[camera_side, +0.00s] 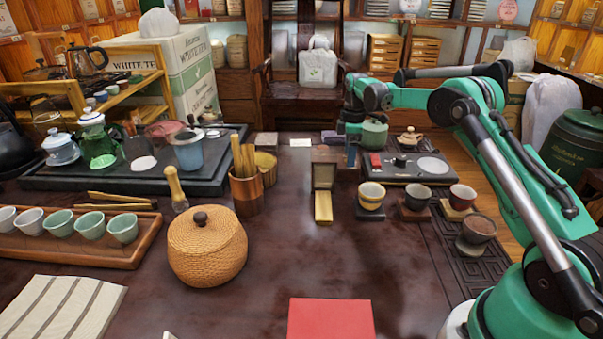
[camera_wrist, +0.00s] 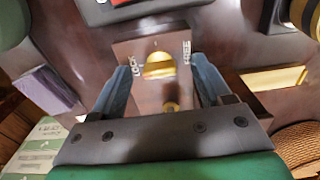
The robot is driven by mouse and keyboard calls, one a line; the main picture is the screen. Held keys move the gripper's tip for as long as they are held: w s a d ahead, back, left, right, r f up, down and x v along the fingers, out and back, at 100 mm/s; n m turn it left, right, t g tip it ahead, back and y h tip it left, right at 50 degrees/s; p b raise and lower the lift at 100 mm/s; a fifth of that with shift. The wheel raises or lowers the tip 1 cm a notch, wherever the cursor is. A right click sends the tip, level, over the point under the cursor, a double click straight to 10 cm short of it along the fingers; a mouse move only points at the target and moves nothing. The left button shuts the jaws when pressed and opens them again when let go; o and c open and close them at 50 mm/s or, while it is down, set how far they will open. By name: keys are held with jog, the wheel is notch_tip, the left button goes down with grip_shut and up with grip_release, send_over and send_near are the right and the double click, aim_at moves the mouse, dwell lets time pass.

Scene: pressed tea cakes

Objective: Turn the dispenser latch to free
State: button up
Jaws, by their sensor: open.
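The dispenser (camera_wrist: 145,98) is a brown box below my gripper in the wrist view, with one marking at its left and one reading like FREE at its right. A rounded brass piece (camera_wrist: 159,65), seemingly the latch, sits between the markings; which marking it points to is unclear. My gripper (camera_wrist: 162,84) is open, its two blue-grey fingers on either side of the dispenser's middle. I cannot tell whether they touch anything. In the side view the dispenser (camera_side: 325,154) is a small brown block at the back middle, and my gripper (camera_side: 352,147) hangs at its right, hiding part of it.
A black tray (camera_side: 443,178) and several cups stand to the right. A woven lidded basket (camera_side: 207,250) and a wooden tool holder (camera_side: 247,195) are left.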

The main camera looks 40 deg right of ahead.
grip_shut()
jog(key=shift+m, duration=0.4)
jog(key=m, duration=0.2)
jog(key=shift+m, duration=0.4)
jog(key=m, duration=0.9)
jog(key=shift+m, duration=2)
